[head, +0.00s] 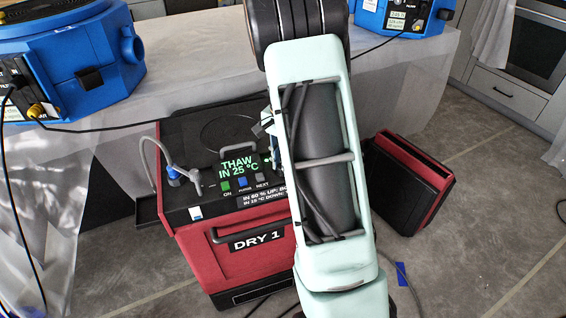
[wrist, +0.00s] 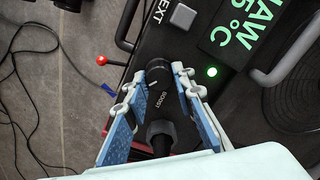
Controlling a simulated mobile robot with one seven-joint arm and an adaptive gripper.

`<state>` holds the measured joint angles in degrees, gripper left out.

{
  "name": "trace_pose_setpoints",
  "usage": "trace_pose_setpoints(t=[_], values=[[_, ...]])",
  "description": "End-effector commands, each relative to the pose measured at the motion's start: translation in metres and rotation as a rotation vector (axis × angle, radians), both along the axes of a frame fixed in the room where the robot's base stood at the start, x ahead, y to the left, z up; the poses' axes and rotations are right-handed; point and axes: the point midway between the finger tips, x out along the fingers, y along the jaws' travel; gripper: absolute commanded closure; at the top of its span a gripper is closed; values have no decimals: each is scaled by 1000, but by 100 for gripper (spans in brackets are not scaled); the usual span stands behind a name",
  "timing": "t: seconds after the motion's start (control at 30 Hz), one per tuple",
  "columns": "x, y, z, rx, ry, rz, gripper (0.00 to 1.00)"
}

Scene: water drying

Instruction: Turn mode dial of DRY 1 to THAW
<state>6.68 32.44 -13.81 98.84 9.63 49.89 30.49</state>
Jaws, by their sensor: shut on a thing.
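The red machine DRY 1 (head: 240,260) stands on the floor with a black top panel. Its display (head: 238,170) reads THAW IN 25 °C in green letters; part of it shows in the wrist view (wrist: 245,25). My gripper (wrist: 166,78) is over the panel, its blue-padded fingers on both sides of a black round dial (wrist: 158,88). The fingers are shut on this dial. The dial's marking and pointer cannot be made out. My arm hides the dial in the head view.
A green lamp (wrist: 212,71) is lit beside the dial. A red-tipped lever (wrist: 101,60) is at left. Blue machines (head: 70,60) stand on the covered table behind.

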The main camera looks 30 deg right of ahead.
Motion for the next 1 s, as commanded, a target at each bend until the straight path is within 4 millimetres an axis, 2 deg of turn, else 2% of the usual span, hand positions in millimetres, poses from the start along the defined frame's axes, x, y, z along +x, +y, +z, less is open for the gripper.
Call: trace_pose_setpoints(t=[0.03,0.07,0.2,0.57,0.67,1.0], values=[[1,0,1,0,-3,0,100],[1,0,1,0,-3,1,75],[1,0,1,-1,-2,1,60],[1,0,5,-1,-2,1,59],[1,0,17,-1,-4,2,59],[2,-1,88,-2,-6,2,59]])
